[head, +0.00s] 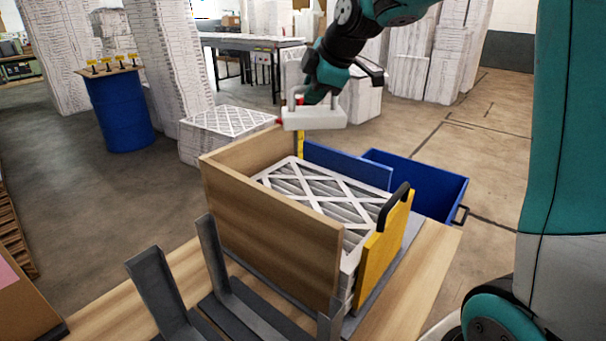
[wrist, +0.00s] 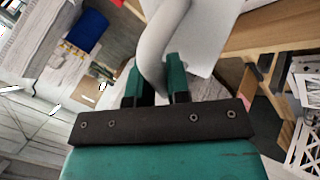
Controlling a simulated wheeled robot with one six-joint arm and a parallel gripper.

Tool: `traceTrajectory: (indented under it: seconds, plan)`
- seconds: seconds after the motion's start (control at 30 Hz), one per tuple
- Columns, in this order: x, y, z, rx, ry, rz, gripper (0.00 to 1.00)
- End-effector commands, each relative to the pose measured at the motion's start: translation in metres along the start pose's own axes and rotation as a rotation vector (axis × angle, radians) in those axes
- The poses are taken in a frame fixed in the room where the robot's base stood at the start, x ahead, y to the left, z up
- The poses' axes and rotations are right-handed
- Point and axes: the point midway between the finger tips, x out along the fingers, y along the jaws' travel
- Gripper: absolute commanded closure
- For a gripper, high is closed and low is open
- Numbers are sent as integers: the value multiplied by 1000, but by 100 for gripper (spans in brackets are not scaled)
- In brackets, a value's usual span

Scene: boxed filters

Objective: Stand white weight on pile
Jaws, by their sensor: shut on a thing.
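The white weight (head: 314,119) is a pale block with an upright handle. My gripper (head: 319,92) is shut on that handle and holds the weight in the air, roughly level. In the wrist view, the weight's curved handle passes between the two fingers of my gripper (wrist: 157,80), and its body (wrist: 207,38) shows beyond. The pile of pleated filters (head: 318,194) with white lattice faces lies in an open wooden box. The weight is above and behind the pile, near the box's far side, apart from it. The pile's lower part is mostly hidden by the box wall.
Wooden walls (head: 270,232) and a yellow panel (head: 382,250) with a black handle rise around the pile. A blue bin (head: 425,184) stands behind to the right. Grey metal brackets (head: 163,287) stand at the front left. A filter stack (head: 228,122) is behind left.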

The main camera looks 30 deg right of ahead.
Motion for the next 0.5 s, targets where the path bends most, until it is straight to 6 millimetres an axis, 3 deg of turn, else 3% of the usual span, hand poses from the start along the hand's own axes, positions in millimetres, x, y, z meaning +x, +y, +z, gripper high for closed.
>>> traceTrajectory:
  seconds: [0.17, 0.5]
  plan:
    - [16, -10, 8, 3, 0, 2, 100]
    - [79, -51, 30, 2, 0, -1, 100]
